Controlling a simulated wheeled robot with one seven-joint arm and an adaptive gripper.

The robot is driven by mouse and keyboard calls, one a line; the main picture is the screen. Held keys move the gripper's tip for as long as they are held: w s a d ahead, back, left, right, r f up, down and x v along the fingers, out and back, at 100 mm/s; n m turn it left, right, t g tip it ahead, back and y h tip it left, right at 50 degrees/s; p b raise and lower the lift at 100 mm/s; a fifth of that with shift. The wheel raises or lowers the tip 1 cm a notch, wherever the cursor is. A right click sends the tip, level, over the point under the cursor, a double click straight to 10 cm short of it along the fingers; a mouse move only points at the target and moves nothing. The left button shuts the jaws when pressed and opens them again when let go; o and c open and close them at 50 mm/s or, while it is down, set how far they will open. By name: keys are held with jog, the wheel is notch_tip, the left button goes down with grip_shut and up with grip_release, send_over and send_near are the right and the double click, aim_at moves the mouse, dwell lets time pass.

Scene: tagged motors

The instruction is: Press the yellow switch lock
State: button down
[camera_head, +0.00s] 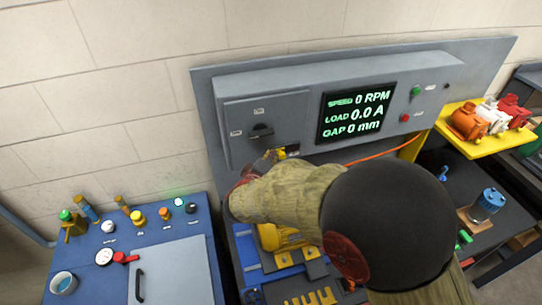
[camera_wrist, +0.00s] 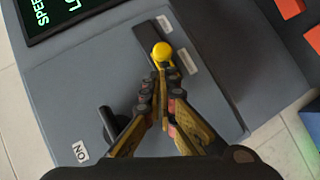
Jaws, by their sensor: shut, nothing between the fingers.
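The yellow switch lock (camera_wrist: 162,50) is a small round yellow knob on a dark strip of the grey control panel, in the upper middle of the wrist view. In the head view it is a small yellow spot (camera_head: 281,153) at the panel's lower edge, partly hidden by my arm. My gripper (camera_wrist: 163,72) is shut and empty. Its fingertips are right at the knob's near side; I cannot tell whether they touch it. In the head view my gripper is mostly hidden behind my arm.
A black rotary handle (camera_wrist: 108,122) marked ON sticks out beside my fingers; it also shows in the head view (camera_head: 261,130). A display (camera_head: 355,112) reads 0 RPM. A yellow motor (camera_head: 280,237) sits below my arm. A yellow shelf (camera_head: 476,147) holds motors at right.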

jog(key=shift+w+d+f+b, duration=0.2)
jog(key=shift+d+b, duration=0.9)
jog(key=shift+b, duration=0.45)
jog(key=shift+w+d+f+b, duration=0.1)
jog(key=shift+w+d+b, duration=0.1)
jog(key=shift+d+b, duration=1.1)
jog(key=shift+w+d+r+b, duration=0.15)
jog(key=shift+d+b, duration=0.2)
jog(key=shift+b, duration=0.55)
jog(key=shift+d+r, duration=0.15)
jog(key=shift+d, duration=0.1)
jog(key=shift+r, duration=0.1)
jog(key=shift+a, duration=0.25)
jog(key=b, duration=0.2)
send_near(278, 153)
jog(key=s+r, duration=0.4)
jog(key=r, duration=0.1)
jog(key=shift+s+d, duration=0.1)
jog(key=shift+s, duration=0.15)
